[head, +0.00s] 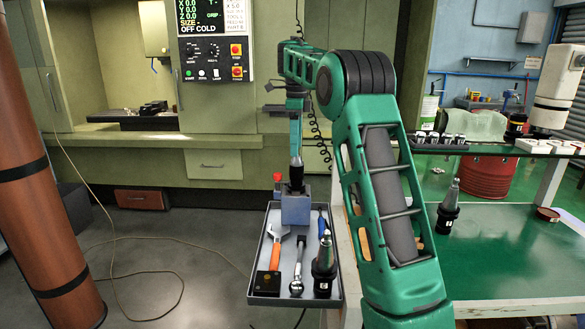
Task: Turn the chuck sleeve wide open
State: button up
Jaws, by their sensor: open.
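A dark, tapered chuck with its sleeve (297,177) stands upright in a blue-grey holder block (295,210) at the back of the grey tray. My gripper (296,159) hangs straight down at the end of the green arm, right above the chuck's upper end. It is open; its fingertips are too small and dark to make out. I cannot tell whether the fingers are around the sleeve or just above it. A red-topped knob (277,178) stands at the left of the holder block.
The tray (261,245) carries an orange-handled wrench (275,250), a ratchet (298,265), a blue-handled tool (322,223) and a black toolholder (325,268). Another toolholder (447,205) stands on the green cart shelf (500,250). A rust-coloured column (45,180) is at the left.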

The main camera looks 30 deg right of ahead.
aim_at(296, 164)
notch_tip(296, 164, down, 8)
jog(key=shift+r, duration=0.1)
dwell(0.4)
jog(key=c, duration=1.1)
